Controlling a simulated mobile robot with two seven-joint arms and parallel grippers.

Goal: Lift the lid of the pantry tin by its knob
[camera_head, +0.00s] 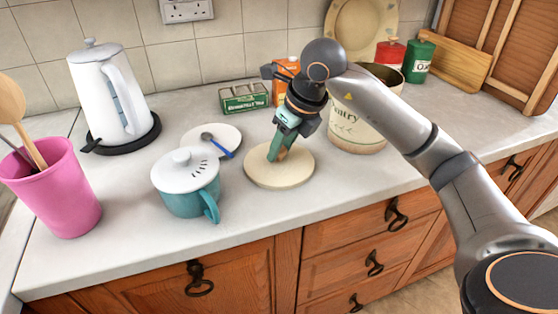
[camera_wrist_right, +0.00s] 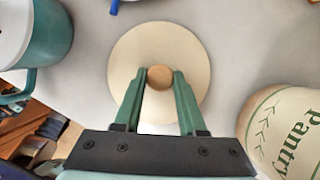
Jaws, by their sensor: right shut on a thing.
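The pantry tin (camera_head: 352,132) stands on the counter, cream with "Pantry" lettering. Its top is open, and my right arm crosses in front of part of it. The round cream lid (camera_head: 262,180) is left of the tin, flat and level, at or just above the counter; I cannot tell if it touches. My right gripper (camera_head: 278,154) points down over the lid, with its green fingers shut on the wooden knob (camera_wrist_right: 160,77) at the lid's centre. In the right wrist view the lid (camera_wrist_right: 128,58) lies beneath the fingers and the tin (camera_wrist_right: 290,135) is at the right. My left gripper is out of view.
A teal pot with white lid (camera_head: 187,186) and a saucer with a spoon (camera_head: 224,134) stand left of the lid. A kettle (camera_head: 105,90) and pink utensil pot (camera_head: 57,193) are farther left. Green box (camera_head: 244,98) and red and green canisters stand behind. The front counter strip is clear.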

